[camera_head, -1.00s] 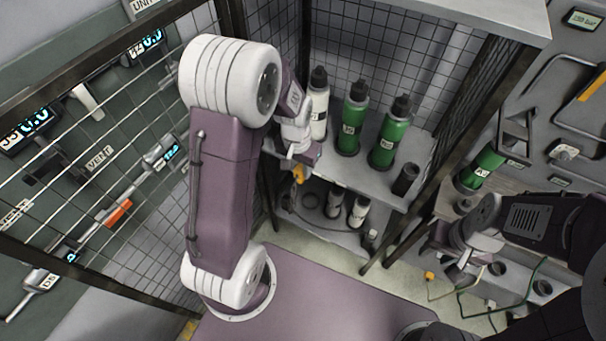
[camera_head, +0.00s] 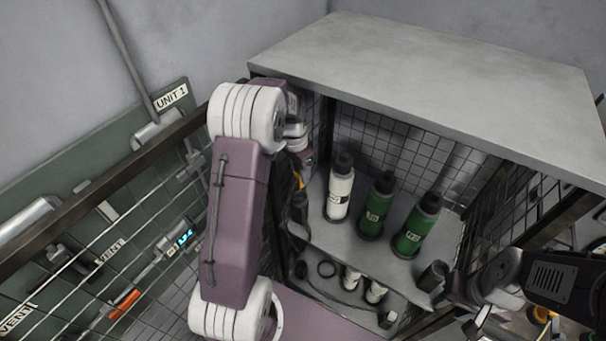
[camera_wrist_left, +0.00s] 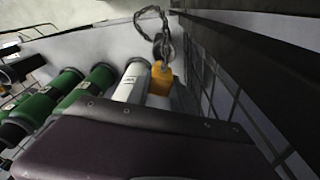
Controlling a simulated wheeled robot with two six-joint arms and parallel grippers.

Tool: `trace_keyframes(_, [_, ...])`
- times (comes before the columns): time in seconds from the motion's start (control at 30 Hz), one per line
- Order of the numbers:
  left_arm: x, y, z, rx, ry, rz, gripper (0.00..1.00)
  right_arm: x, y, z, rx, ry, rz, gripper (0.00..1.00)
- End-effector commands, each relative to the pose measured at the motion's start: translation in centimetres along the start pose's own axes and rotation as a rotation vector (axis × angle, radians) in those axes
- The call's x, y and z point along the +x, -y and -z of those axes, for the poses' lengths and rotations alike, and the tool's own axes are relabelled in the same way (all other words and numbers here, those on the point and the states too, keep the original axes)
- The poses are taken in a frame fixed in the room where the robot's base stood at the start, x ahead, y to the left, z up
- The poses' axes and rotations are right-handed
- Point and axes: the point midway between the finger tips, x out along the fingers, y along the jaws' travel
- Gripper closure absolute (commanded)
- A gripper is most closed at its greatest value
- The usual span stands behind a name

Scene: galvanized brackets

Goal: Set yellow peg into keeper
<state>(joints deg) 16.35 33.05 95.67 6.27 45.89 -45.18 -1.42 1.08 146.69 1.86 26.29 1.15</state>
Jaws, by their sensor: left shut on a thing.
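The yellow peg (camera_wrist_left: 160,79) shows as an orange-yellow block in the left wrist view, with a dark looped tether (camera_wrist_left: 160,35) above it. A small part of the peg (camera_head: 298,181) shows in the head view, at the cabinet's left front post. My left gripper (camera_head: 304,166) is shut on the peg, with its fingertips mostly hidden. The white bottle stands beside the peg in the wrist view. I cannot make out the keeper clearly. My right gripper (camera_head: 477,318) is low at the right, away from the peg; its jaw opening is unclear.
A mesh-sided cabinet has a broad grey top (camera_head: 430,85). Its shelf (camera_head: 345,245) holds a white bottle (camera_head: 340,192), two green bottles (camera_head: 377,208) and a dark cup (camera_head: 432,275). A mesh panel and a gauge board (camera_head: 150,205) stand at the left.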

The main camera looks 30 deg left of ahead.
Motion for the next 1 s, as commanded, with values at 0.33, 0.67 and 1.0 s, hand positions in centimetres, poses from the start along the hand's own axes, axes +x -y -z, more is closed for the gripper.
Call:
trace_keyframes(0.33, [2.7,0.1,-0.6,-0.005,0.005,-0.002,1.00,2.3,0.0,-0.2,0.000,0.000,0.000,0.64])
trace_keyframes(0.67, [5.0,0.0,-0.9,-0.005,0.006,-0.002,1.00,4.3,-0.1,-0.5,0.000,0.000,0.000,0.64])
trace_keyframes(1.0, [4.6,0.4,-0.8,-0.005,0.004,0.001,1.00,3.8,-0.1,-0.4,0.000,0.000,0.000,0.64])
